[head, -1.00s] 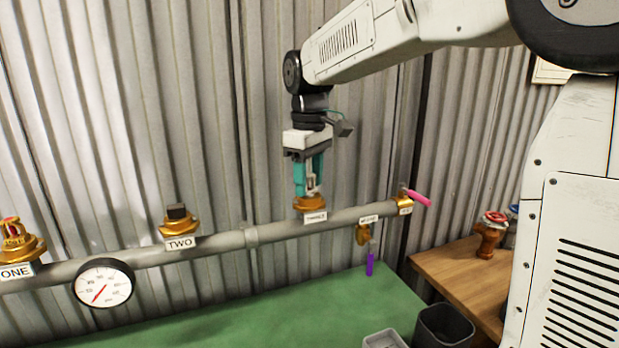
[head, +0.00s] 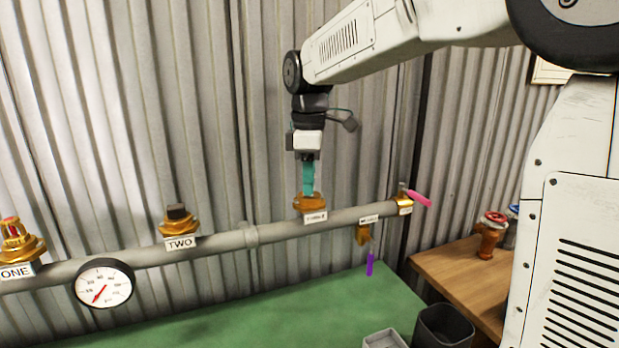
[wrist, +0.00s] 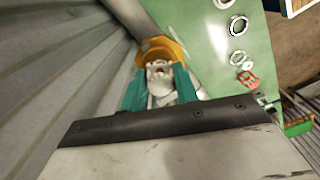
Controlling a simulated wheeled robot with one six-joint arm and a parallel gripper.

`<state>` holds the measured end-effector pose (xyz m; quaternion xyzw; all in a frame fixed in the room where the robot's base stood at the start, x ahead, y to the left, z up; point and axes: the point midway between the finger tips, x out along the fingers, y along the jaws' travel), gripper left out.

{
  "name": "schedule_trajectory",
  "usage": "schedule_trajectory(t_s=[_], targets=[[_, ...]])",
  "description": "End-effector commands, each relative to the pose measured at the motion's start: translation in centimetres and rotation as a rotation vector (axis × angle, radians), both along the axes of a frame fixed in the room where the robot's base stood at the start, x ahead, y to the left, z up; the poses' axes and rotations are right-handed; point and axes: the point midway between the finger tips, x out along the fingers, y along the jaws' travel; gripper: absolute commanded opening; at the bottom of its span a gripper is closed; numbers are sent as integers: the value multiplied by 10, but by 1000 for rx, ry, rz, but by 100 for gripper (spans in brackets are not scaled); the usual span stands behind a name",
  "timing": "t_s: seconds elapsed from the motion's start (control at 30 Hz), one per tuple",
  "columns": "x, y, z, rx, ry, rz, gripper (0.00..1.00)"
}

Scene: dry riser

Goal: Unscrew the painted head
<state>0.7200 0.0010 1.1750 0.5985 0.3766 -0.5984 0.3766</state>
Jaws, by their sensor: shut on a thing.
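The painted head (wrist: 159,72), whitish with a small reddish spot, sits at the brass fitting (head: 311,204) labelled THREE on the grey pipe. The fitting also shows in the wrist view (wrist: 163,44). My gripper (head: 308,188) points straight down over this fitting. In the wrist view its teal fingers (wrist: 158,84) stand on both sides of the head and are shut on it. In the head view the fingers are seen edge-on and hide the head. I cannot tell whether its thread is still engaged.
Fitting ONE (head: 18,240) holds a head with a red top; fitting TWO (head: 178,220) has a dark square plug. Bins (head: 443,325) stand by the green bench (head: 280,320). Rings (wrist: 238,25) lie on it.

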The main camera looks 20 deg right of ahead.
Motion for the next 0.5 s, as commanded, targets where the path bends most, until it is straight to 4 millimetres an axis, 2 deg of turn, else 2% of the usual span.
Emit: schedule_trajectory(t_s=[0.3,0.5], targets=[[0,0,0,0,0,27,3],[0,0,0,0,0,289,3]])
